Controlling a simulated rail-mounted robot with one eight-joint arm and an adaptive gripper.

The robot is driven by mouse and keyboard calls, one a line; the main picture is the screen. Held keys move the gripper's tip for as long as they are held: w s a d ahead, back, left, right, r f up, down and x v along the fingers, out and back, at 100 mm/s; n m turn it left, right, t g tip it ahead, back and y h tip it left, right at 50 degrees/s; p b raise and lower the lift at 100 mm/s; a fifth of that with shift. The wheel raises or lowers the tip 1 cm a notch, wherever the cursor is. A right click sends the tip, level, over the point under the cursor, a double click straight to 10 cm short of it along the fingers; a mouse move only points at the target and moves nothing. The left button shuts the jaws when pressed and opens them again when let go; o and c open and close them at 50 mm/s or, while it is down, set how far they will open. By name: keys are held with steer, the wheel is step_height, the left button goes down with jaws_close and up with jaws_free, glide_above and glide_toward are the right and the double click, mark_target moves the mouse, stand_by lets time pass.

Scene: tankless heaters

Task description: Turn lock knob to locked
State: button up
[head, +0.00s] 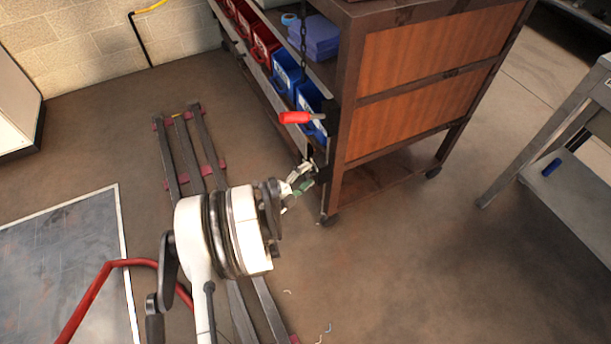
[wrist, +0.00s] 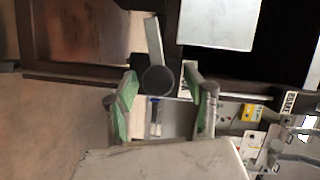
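In the wrist view, a dark round knob (wrist: 158,79) with a flat grey bar (wrist: 153,40) rising from it, tilted slightly left, appears to be the lock knob. My gripper (wrist: 160,88) is open, with one green-padded finger on each side of the knob. Gaps show between the knob and both fingers, and I cannot tell whether the fingertips reach its depth. In the head view, my gripper (head: 300,180) is beside the near corner post of the brown cart (head: 347,120), low down. I cannot make out the knob there.
A red-handled tool (head: 295,118) sticks out above my gripper at the cart's corner. Blue bins (head: 287,72) and red bins (head: 264,43) line the cart's side. A grey table (head: 570,200) stands at right. Open floor (head: 430,270) lies in front of the cart.

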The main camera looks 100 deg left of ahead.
steer(key=shift+r, duration=0.1)
steer(key=o, duration=0.6)
step_height(320, 180, up, 9)
steer(key=shift+s+r, duration=0.2)
steer(key=shift+r, duration=0.05)
steer(key=c, duration=0.6)
steer(key=shift+r, duration=0.25)
steer(key=shift+w, duration=0.1)
steer(key=shift+w, duration=0.1)
